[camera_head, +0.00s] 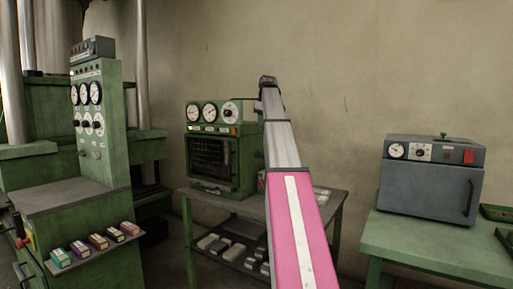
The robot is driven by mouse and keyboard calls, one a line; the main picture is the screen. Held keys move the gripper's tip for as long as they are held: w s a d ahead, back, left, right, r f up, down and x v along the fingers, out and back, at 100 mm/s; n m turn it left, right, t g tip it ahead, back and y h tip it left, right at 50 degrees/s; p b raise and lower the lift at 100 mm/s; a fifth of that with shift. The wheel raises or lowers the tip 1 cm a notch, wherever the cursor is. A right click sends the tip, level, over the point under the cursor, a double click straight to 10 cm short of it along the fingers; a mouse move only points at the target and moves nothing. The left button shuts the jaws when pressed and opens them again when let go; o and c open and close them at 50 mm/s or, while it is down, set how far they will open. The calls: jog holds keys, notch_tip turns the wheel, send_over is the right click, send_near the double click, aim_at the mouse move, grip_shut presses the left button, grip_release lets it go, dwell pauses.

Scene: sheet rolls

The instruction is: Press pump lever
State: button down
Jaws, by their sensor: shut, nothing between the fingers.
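A green press console (95,150) with several round dials stands at the left. Low on its left side, near the picture's left edge, is a small red-tipped part (22,242) that may be the pump lever. It is small and partly cut off, so I cannot tell its shape or position well. My arm, pink with a white stripe and then grey, rises from the bottom centre to a dark joint near the middle top. I cannot make out my gripper's fingers; no gripper shows near the red-tipped part.
A shelf (61,262) with several small coloured boxes juts from the console's front. A green oven (213,158) stands on a table behind my arm. A grey oven (432,185) sits on a green table (440,243) at the right. Dark floor shows between console and middle table.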

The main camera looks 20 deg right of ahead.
jog(key=shift+w+d+r, duration=0.15)
jog(key=shift+r, duration=0.35)
jog(key=shift+w+d+r, duration=0.1)
jog(key=shift+d+r, duration=0.05)
jog(key=shift+r, duration=0.3)
jog(key=shift+f, duration=0.1)
jog(key=x, duration=1.4)
jog(key=shift+s+a, duration=0.1)
jog(key=shift+s, duration=0.1)
